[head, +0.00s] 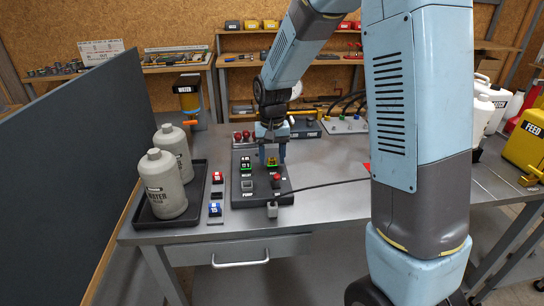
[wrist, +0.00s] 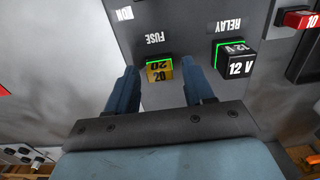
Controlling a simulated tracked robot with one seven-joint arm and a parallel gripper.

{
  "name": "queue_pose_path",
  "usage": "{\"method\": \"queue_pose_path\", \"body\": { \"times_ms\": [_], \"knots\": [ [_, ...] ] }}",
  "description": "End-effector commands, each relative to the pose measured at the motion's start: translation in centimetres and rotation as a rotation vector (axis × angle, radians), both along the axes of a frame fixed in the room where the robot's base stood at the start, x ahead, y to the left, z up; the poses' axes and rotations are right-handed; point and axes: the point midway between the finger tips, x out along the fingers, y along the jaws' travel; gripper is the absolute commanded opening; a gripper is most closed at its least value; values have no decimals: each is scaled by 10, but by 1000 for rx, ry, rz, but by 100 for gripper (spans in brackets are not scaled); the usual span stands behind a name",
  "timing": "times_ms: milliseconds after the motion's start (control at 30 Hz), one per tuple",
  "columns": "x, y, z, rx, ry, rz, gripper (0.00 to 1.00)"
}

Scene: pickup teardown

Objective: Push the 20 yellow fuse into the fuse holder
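The yellow 20 fuse (wrist: 158,75) sits at the place marked FUSE on the dark panel (wrist: 180,25), with a green strip along its far edge. In the head view the yellow fuse (head: 271,162) shows between my fingers. The holder under it is hidden by the fuse, so its depth of seating is hard to tell. My gripper (wrist: 160,68) is open, with one finger on each side of the fuse and a visible gap on both sides. In the head view my gripper (head: 272,158) points down over the panel.
A black 12 V relay (wrist: 235,60) with a green strip stands to the right of the fuse. Red 10 (head: 217,177) and blue 15 (head: 215,209) fuses lie on a strip left of the panel. Grey bottles (head: 163,185) stand in a black tray. A cable crosses the bench.

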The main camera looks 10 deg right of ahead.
Motion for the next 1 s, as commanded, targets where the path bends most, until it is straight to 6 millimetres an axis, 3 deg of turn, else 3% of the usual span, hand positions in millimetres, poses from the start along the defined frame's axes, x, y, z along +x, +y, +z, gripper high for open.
{"method": "queue_pose_path", "body": {
  "times_ms": [300, 467, 1000],
  "knots": [
    [0, 0, 1, 0, 0, 0, 57],
    [1, 0, 14, 1, -3, 0, 57],
    [1, 0, 112, 1, -2, 0, 57]
  ]
}}
